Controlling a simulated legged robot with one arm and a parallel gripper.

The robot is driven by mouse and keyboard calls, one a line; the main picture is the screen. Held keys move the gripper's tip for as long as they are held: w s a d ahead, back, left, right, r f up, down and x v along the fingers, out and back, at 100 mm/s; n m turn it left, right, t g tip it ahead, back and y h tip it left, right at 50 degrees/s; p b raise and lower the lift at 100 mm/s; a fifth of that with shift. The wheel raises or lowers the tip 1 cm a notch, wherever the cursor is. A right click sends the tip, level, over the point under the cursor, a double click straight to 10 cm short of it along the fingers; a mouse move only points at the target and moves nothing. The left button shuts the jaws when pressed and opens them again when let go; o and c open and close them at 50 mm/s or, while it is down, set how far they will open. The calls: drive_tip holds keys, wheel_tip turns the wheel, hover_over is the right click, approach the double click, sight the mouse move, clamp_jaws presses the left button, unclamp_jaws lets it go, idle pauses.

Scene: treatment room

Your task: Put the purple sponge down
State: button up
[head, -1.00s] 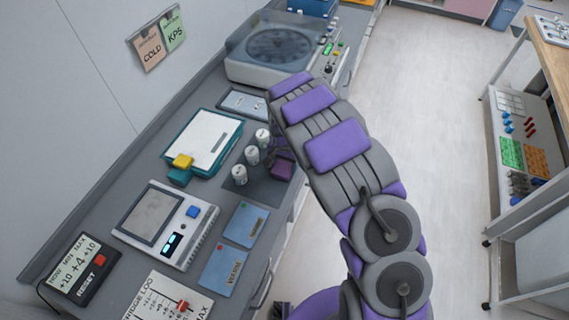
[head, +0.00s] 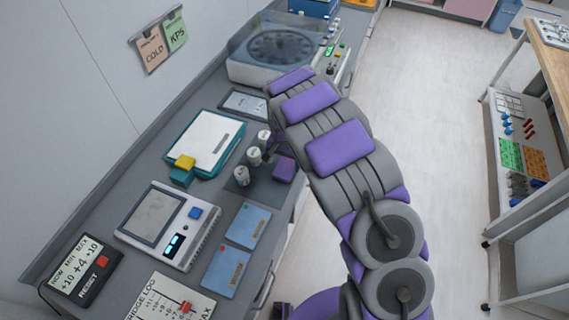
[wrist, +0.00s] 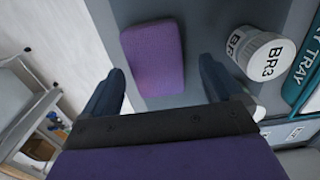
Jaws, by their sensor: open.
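The purple sponge (head: 284,169) rests on the dark grey mat (head: 258,188) on the counter, beside the small white jars. In the wrist view the sponge (wrist: 153,58) lies flat beyond my open fingers, with nothing between them. My gripper (wrist: 160,85) is open, its two dark fingers spread on either side and short of the sponge. In the head view my gripper (head: 271,150) is mostly hidden behind my arm, above the mat near the jars.
A jar marked BR3 (wrist: 258,55) stands close to the right finger. Several white jars (head: 254,156) line the mat's left side. A teal tray (head: 205,140) and blue cards (head: 249,225) lie nearby. The counter's edge is just right of the mat.

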sight(284, 166)
wheel_tip(284, 166, up, 8)
drive_tip(key=p, duration=0.1)
drive_tip(key=s+d+r, duration=1.3)
drive_tip(key=s+r, duration=0.2)
drive_tip(key=s, duration=0.1)
drive_tip(key=s+d+r+n+g, duration=0.1)
drive_tip(key=s+n, duration=0.1)
drive_tip(key=s, duration=1)
drive_tip(key=s+d+r+n, duration=0.1)
drive_tip(key=s+d+n, duration=0.1)
drive_tip(key=s, duration=1)
drive_tip(key=shift+d+r+g, duration=0.15)
drive_tip(key=shift+r+g, duration=0.15)
drive_tip(key=shift+g, duration=0.1)
drive_tip(key=shift+w, duration=0.1)
drive_tip(key=shift+f+b, duration=0.85)
drive_tip(key=shift+f, duration=0.05)
